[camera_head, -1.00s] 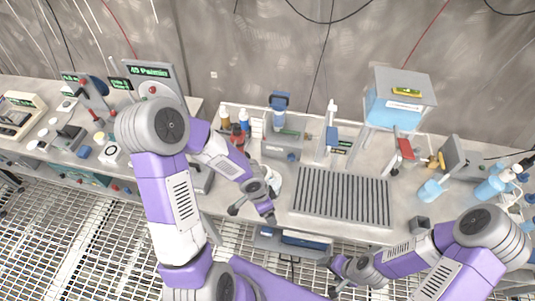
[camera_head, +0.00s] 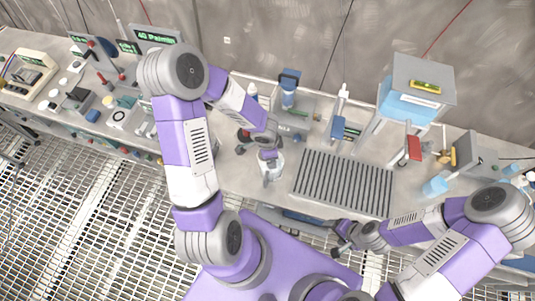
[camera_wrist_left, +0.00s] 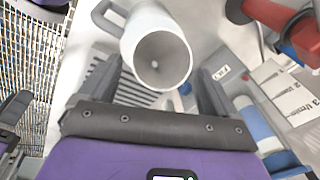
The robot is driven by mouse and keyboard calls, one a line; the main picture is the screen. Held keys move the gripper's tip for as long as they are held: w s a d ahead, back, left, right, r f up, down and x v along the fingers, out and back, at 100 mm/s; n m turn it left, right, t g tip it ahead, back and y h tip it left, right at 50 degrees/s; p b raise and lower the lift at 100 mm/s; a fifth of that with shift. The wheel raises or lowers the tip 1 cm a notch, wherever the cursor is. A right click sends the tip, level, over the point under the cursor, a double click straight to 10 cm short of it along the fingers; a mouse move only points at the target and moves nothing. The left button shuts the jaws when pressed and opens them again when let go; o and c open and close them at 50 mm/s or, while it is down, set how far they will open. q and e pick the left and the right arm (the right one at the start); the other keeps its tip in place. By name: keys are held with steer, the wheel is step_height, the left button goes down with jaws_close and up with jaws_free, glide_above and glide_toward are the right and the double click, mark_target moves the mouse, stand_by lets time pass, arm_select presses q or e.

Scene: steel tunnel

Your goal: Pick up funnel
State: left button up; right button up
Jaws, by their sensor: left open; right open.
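A white round vessel with a wide mouth and a side handle, which looks like the funnel (camera_wrist_left: 160,57), shows in the left wrist view. Its grey inside has a small pale spot at the bottom. In the head view the white funnel (camera_head: 271,170) stands at the bench's front, left of the ribbed grey mat, partly hidden by my left gripper (camera_head: 256,150). In the left wrist view the fingers of my left gripper (camera_wrist_left: 160,88) are apart, with the funnel between or just beyond them; contact cannot be told. My right gripper (camera_head: 341,240) is open and empty near the bench's front edge.
The ribbed mat (camera_head: 343,182) lies right of the funnel. A red object (camera_wrist_left: 290,30) and a blue-and-white bottle (camera_wrist_left: 256,122) stand close on the right in the left wrist view. A grey stand with a blue box (camera_head: 408,107) is at the back right.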

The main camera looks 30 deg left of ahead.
arm_select(q)
steer(key=shift+f, duration=0.4)
steer(key=shift+s, duration=0.2)
steer(key=shift+w, duration=0.1)
steer(key=shift+c, duration=1.2)
steer(key=c, duration=0.8)
step_height(320, 180, up, 10)
steer(key=p, duration=0.3)
steer(key=shift+p, duration=0.4)
steer(key=shift+c, duration=0.2)
